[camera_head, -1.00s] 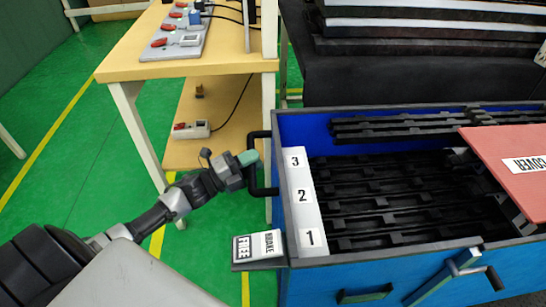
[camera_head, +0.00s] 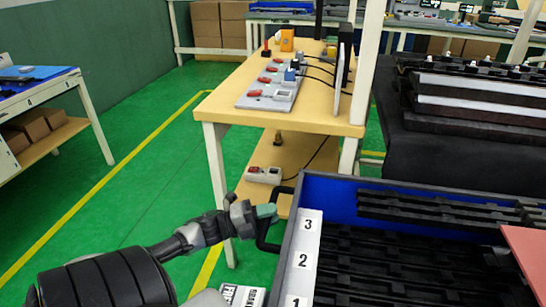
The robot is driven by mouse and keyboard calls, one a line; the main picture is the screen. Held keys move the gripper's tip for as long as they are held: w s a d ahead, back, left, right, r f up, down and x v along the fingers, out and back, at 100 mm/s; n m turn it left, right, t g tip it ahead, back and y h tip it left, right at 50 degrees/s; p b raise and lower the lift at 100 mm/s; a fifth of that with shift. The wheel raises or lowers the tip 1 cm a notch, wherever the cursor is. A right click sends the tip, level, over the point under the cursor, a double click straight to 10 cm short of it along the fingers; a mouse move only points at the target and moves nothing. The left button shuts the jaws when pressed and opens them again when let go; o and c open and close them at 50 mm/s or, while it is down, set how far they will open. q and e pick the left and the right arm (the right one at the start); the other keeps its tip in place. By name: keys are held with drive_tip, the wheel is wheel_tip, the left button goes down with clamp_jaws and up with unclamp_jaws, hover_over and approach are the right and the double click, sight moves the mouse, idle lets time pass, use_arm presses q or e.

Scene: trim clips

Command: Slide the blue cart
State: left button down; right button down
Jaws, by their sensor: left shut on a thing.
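The blue cart (camera_head: 345,192) stands at the lower right and is cut off by the picture's edges. Black slotted trim strips (camera_head: 380,260) lie inside it. A white strip numbered 1, 2 and 3 (camera_head: 302,258) runs along its left side. A black handle (camera_head: 262,243) sticks out from that left side. My left gripper (camera_head: 265,212) reaches in from the lower left and is shut on the handle. A small brake sign (camera_head: 243,295) shows at the bottom edge, partly cut off. My right gripper is not in view.
A wooden workbench (camera_head: 222,105) with switch boxes (camera_head: 270,90) stands just beyond the handle. A dark rack (camera_head: 430,150) is behind the cart. A red cover (camera_head: 527,250) lies at the right. Green floor (camera_head: 140,200) is free to the left.

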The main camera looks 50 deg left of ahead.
use_arm(q)
drive_tip(key=c, duration=1)
unclamp_jaws()
drive_tip(key=shift+o, duration=0.2)
drive_tip(key=v, duration=1)
drive_tip(key=shift+s+a, duration=0.25)
drive_tip(key=shift+s, duration=0.05)
drive_tip(key=shift+f, duration=0.1)
